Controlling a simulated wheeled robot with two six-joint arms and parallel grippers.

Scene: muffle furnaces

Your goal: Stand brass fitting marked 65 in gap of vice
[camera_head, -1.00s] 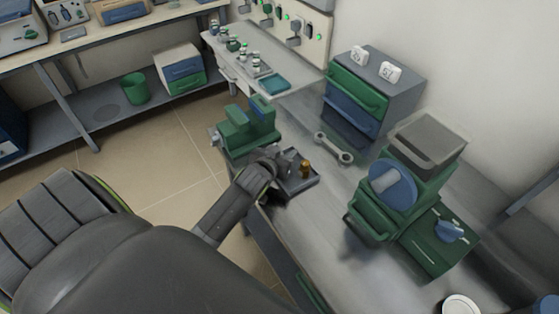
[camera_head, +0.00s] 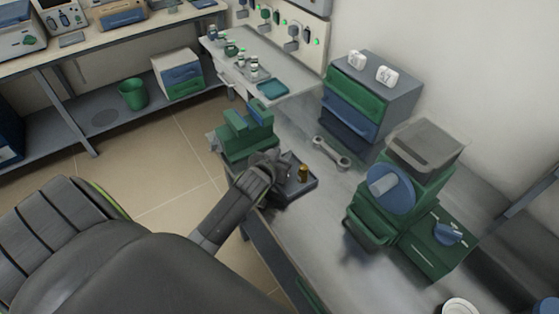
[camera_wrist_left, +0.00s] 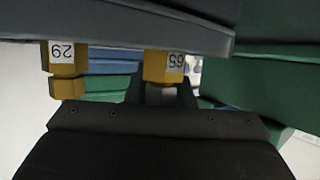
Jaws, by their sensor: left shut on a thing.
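The brass fitting marked 65 (camera_wrist_left: 163,66) shows in the left wrist view between the fingers of my left gripper (camera_wrist_left: 160,92), which is shut on it. In the head view my left gripper (camera_head: 282,168) is low over the left part of a dark tray (camera_head: 296,194), and its own wrist hides the held fitting. Another brass fitting, marked 29 (camera_wrist_left: 64,68), also stands on the tray in the head view (camera_head: 303,173). The green vice (camera_head: 245,135) is on the bench just beyond my gripper; its gap is hard to make out. My right gripper is out of view.
A green machine with a blue wheel (camera_head: 390,190) stands at the right. A teal tray (camera_head: 272,89) lies beyond the vice.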

